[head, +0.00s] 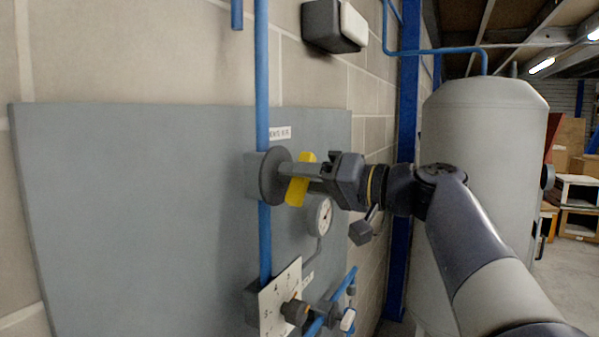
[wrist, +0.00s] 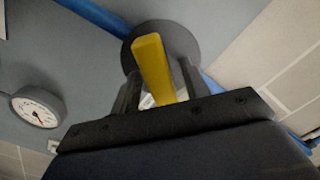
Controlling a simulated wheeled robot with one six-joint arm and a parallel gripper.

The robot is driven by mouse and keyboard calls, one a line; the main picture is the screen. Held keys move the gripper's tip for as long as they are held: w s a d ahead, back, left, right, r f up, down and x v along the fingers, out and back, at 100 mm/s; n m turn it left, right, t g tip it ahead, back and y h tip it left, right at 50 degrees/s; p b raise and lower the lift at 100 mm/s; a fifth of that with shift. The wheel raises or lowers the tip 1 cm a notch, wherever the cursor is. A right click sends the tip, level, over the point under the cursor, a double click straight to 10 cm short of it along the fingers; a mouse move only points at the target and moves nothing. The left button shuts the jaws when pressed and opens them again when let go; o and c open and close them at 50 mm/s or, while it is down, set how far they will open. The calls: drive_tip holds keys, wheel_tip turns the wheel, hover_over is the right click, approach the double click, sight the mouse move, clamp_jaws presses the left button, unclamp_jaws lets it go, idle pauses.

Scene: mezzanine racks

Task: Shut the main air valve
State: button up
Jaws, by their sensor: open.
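The main air valve has a yellow lever handle (head: 298,182) in front of a dark round disc (head: 272,176), on a vertical blue pipe (head: 263,90) along a grey panel. A small label (head: 280,133) sits just above it. My gripper (head: 300,171) is at the handle, its fingers reaching toward the disc. In the wrist view the yellow handle (wrist: 154,66) lies between the two open fingers, tilted across the pipe line. I cannot tell whether either finger touches it. The handle's inner end is partly hidden by my gripper.
A pressure gauge (head: 322,215) sits below right of the valve; it also shows in the wrist view (wrist: 38,108). Below are a white dial plate with a knob (head: 295,311) and more blue pipes. A grey tank (head: 480,120) stands right, behind my arm.

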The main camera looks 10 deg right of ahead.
drive_tip(key=shift+w+a, duration=0.15)
drive_tip(key=shift+a, duration=0.15)
drive_tip(key=shift+c, duration=0.2)
clamp_jaws()
